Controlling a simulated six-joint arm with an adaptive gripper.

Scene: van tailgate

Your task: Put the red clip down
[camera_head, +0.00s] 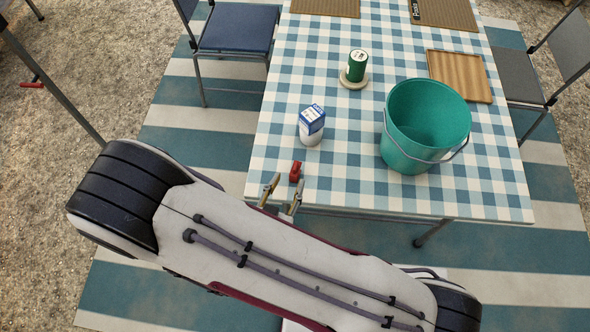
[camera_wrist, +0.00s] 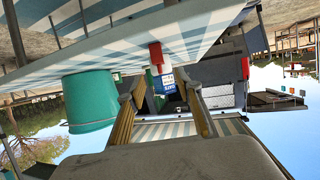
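The red clip (camera_head: 295,171) stands on the checked tablecloth (camera_head: 335,182) close to the table's near edge. My gripper (camera_head: 284,187) is at that edge, just short of the clip on the near side. In the wrist view, which is upside down, the two fingers of my gripper (camera_wrist: 164,82) are spread apart with nothing held between them. The red clip (camera_wrist: 155,53) shows there beyond the fingertips, against the tabletop and apart from the fingers.
A blue-and-white carton (camera_head: 311,122) stands behind the clip. A green bucket (camera_head: 400,158) stands to the right. A green can (camera_head: 357,66) sits on a round coaster farther back, near a wooden tray (camera_head: 432,66). The cloth between carton and bucket is clear.

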